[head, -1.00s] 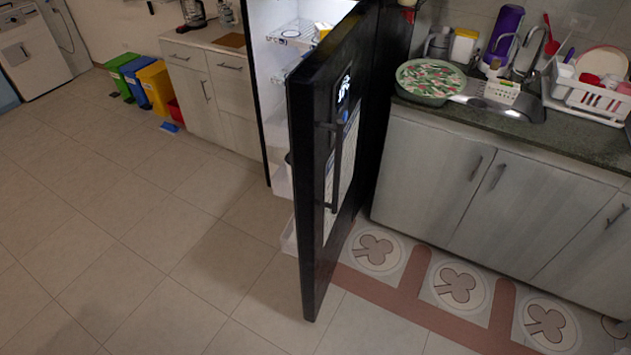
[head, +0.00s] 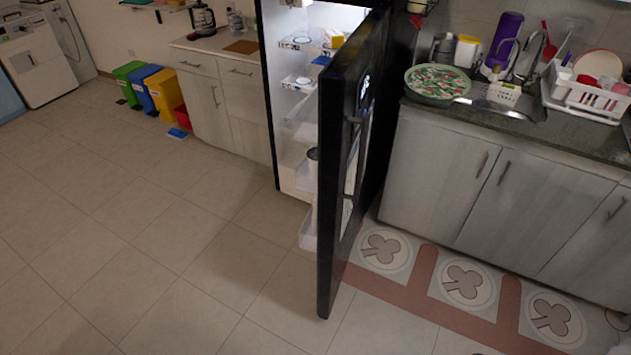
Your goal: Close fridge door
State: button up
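The black fridge door (head: 332,195) stands wide open in the head view, swung out toward me and seen almost edge-on. Its outer face, with a dark handle (head: 350,165) and a pale sheet, is turned to the right. The fridge interior (head: 298,110) is lit and shows to the left of the door, with clear shelves and several items. Door bins (head: 308,230) show along the door's inner side. My gripper is not in view.
A counter with a sink and grey cabinets (head: 440,175) is right of the door. A patterned mat (head: 430,290) lies before it. Coloured bins (head: 160,92) and a low cabinet (head: 205,100) stand left of the fridge. The tiled floor (head: 170,240) at left is clear.

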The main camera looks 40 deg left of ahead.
aim_at(329, 126)
jog(key=z, duration=0.25)
jog(key=k, duration=0.15)
jog(key=u, duration=1.5)
jog(key=k, duration=0.7)
jog(key=z, duration=0.3)
jog(key=i, duration=1.7)
jog(key=u, duration=0.3)
